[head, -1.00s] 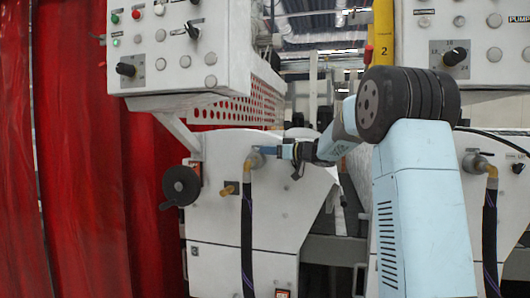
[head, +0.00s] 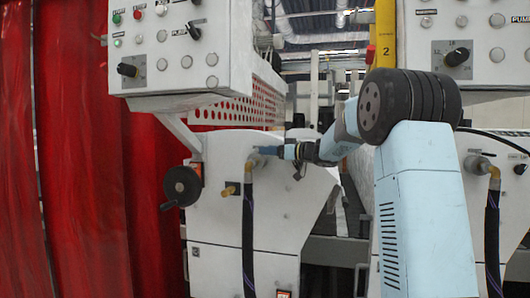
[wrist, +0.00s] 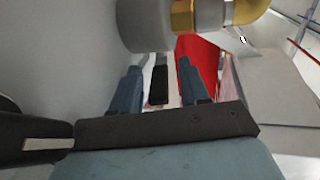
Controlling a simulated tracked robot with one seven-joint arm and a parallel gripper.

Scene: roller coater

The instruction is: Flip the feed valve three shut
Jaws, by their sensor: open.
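A feed valve (head: 257,160) sits on the white panel of the left machine, with a brass elbow and a dark hose below it. In the wrist view its grey round body (wrist: 145,24) and brass fitting (wrist: 184,18) fill the top. My gripper (head: 266,151) is at this valve, in front of the panel. In the wrist view my gripper (wrist: 159,68) is open. A black-ended lever (wrist: 158,85) shows between the two blue fingers, with gaps on both sides. No valve number is readable, and the lever is hidden in the head view.
A black handwheel (head: 182,187) and a small brass fitting (head: 229,190) are left of the valve. A control box (head: 180,45) overhangs above. A second valve (head: 477,163) with a hose is on the right machine. A red curtain (head: 85,190) hangs at the left.

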